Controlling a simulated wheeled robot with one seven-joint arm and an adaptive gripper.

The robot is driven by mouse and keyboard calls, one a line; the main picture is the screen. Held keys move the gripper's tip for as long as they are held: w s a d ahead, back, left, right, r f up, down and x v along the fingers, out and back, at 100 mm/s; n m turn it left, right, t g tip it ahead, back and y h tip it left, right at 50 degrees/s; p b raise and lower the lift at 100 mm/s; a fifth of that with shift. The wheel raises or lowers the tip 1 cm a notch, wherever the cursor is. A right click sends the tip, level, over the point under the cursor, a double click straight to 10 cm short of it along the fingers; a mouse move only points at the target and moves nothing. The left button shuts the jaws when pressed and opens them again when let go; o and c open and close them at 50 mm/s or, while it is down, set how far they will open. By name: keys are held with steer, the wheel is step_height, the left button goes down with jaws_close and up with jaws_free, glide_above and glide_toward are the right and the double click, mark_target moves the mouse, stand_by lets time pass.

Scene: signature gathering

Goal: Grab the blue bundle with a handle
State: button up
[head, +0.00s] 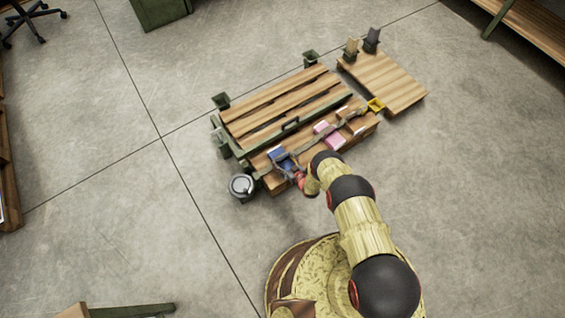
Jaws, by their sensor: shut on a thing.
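A small blue bundle (277,153) shows at the left end of the wooden bench's near, lower part. Its handle is too small to make out. My arm reaches in from the lower right, and my gripper (288,167) is at the blue bundle, shut on it as far as the picture shows. The fingers are small and partly hidden by my wrist, so the exact grip and any gap to the bench cannot be told.
The wooden bench (276,105) has a pink item (334,140) and a yellow item (376,105) along its near side. A round metal bin (242,186) stands at its left end. A low wooden platform (385,82) stands at the right. Open concrete floor surrounds them.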

steer(key=c, duration=0.6)
steer(key=shift+o, duration=0.2)
steer(key=shift+r, duration=0.1)
